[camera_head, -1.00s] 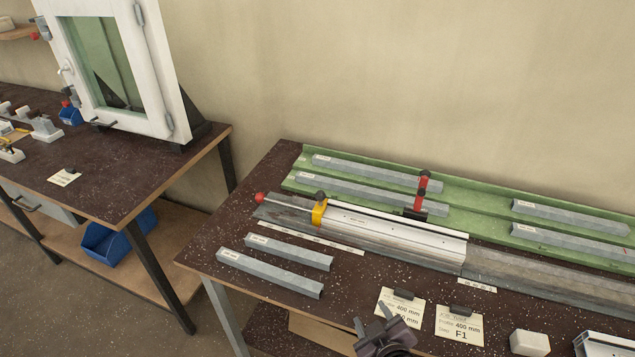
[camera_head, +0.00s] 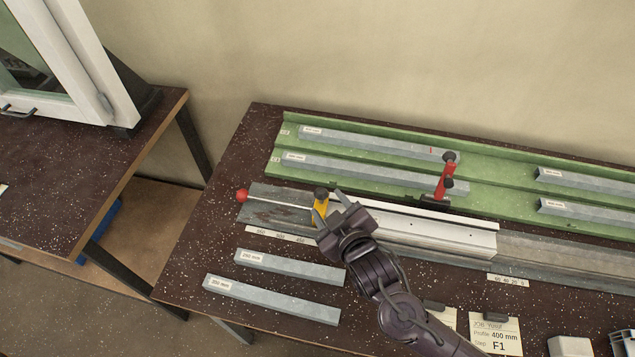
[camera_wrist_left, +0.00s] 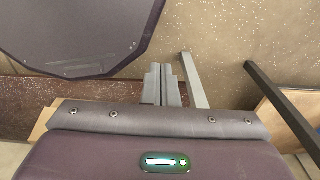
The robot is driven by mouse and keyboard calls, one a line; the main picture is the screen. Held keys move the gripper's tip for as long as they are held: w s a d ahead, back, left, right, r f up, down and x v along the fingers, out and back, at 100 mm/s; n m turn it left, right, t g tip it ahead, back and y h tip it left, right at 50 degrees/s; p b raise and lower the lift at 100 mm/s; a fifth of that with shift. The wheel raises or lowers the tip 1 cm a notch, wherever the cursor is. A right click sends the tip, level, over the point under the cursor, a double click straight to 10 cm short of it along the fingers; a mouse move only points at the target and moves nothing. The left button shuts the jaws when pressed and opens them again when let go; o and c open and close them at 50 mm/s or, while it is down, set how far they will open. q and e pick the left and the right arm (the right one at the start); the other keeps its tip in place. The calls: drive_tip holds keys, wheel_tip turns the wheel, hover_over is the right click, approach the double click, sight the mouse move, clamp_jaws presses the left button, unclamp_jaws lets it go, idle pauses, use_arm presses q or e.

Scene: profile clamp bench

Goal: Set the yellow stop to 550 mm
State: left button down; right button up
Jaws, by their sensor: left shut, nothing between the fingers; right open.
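The yellow stop (camera_head: 320,212) with its black knob (camera_head: 321,193) sits on the rail of the profile clamp, toward its left end. A white scale strip (camera_head: 283,236) lies in front of the rail; its small numbers are hard to read. My right gripper (camera_head: 329,208) is open at the stop, its fingertips overlapping the stop's right part in the head view. I cannot tell whether they touch it. My left gripper (camera_wrist_left: 163,84) is shut and empty in the left wrist view, and out of the head view.
A red ball (camera_head: 242,195) marks the rail's left end. A red clamp (camera_head: 446,177) stands farther right. Grey profiles lie in the green tray (camera_head: 490,183) behind, and two more (camera_head: 290,268) in front. A job card (camera_head: 497,338) lies at the front right.

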sight(322, 195)
drive_tip(key=x, duration=0.4)
drive_tip(key=shift+w+p, duration=0.15)
drive_tip(key=shift+p, duration=0.25)
drive_tip(key=shift+x, duration=0.95)
drive_tip(key=shift+c, duration=1.3)
drive_tip(key=c, duration=0.5)
use_arm(q)
drive_tip(key=shift+w+d+r, duration=0.1)
drive_tip(key=shift+w+r, duration=0.05)
drive_tip(key=shift+r, duration=0.5)
use_arm(e)
clamp_jaws()
